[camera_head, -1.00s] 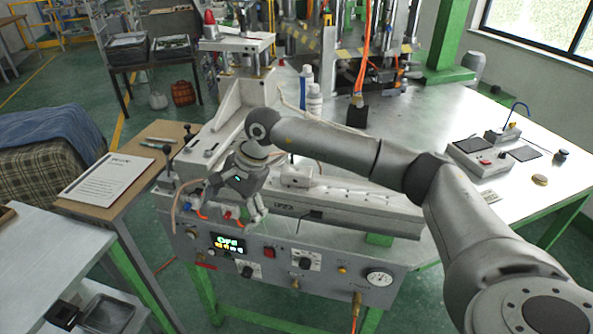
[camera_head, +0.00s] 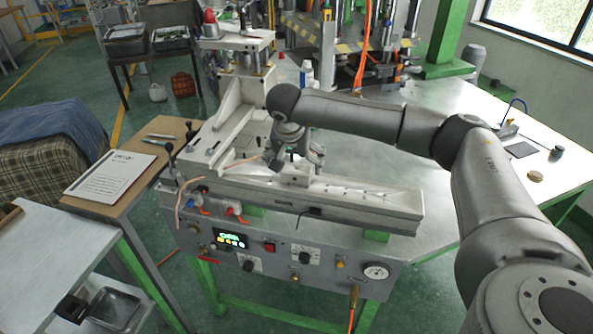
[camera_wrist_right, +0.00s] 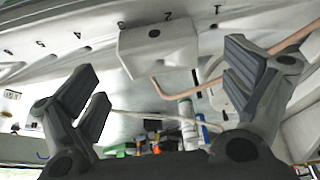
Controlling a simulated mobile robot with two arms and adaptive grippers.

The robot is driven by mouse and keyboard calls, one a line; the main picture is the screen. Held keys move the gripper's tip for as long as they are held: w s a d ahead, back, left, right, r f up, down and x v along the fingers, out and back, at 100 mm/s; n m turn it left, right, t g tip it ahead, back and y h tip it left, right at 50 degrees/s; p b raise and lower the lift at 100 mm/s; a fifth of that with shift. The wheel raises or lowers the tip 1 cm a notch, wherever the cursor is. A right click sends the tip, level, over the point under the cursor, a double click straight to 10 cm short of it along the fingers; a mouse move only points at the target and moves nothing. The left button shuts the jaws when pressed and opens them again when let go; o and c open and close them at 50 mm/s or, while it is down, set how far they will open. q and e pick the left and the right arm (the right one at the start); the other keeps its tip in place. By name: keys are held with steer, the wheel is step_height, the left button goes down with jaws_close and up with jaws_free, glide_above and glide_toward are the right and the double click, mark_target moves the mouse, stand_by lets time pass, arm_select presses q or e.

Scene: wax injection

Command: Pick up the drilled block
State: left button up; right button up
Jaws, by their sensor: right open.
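The drilled block is a small pale block (camera_head: 296,174) on the white rail of the machine. In the right wrist view the block (camera_wrist_right: 158,50) shows a dark round hole and lies between and beyond the fingertips. My right gripper (camera_head: 297,158) is just behind and above the block in the head view. In the wrist view the right gripper (camera_wrist_right: 163,78) is open, with one finger to each side of the block and nothing held. I cannot tell whether a finger touches it. My left gripper is not in view.
The white rail (camera_head: 375,200) has numbered marks and small holes. A copper-coloured tube (camera_wrist_right: 178,92) runs near the block and the right-hand finger. A control panel (camera_head: 320,262) is below the rail.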

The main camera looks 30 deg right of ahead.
mark_target(297, 168)
steer(key=p+x, duration=0.1)
steer(key=x, duration=0.2)
steer(key=shift+w+d+f, duration=0.1)
steer(key=shift+f, duration=0.1)
steer(key=shift+w+d+f, duration=0.1)
steer(key=shift+w+f, duration=0.05)
steer(key=shift+f, duration=0.25)
steer(key=shift+c, duration=0.3)
steer(key=shift+r, duration=0.1)
steer(key=c, duration=1.3)
